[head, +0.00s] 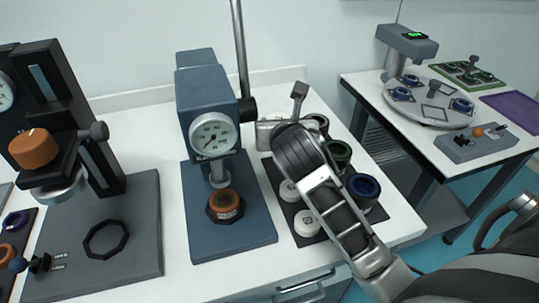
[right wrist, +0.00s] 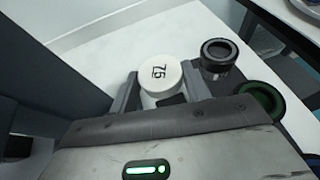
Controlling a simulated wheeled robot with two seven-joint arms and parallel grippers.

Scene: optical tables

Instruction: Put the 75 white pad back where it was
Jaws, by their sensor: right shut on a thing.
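The white 75 pad (right wrist: 159,72) shows in the right wrist view, with its number facing the camera. My right gripper (right wrist: 161,88) is shut on it, one finger on each side. In the head view my right gripper (head: 268,135) is over the back left of the dark mat (head: 272,172), beside the blue press; the held pad cannot be made out there. Two other white pads (head: 290,190) (head: 307,223) sit on the mat's left column, partly beside my forearm. Whether the 75 pad touches the mat is not clear. My left gripper is not in view.
Black, green (head: 340,153) and blue (head: 363,187) ringed pieces stand on the mat's right side. The blue press (head: 207,110) with a dial stands left of my gripper, an orange-brown piece (head: 224,203) on its base. A dark stand (head: 90,240) is further left.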

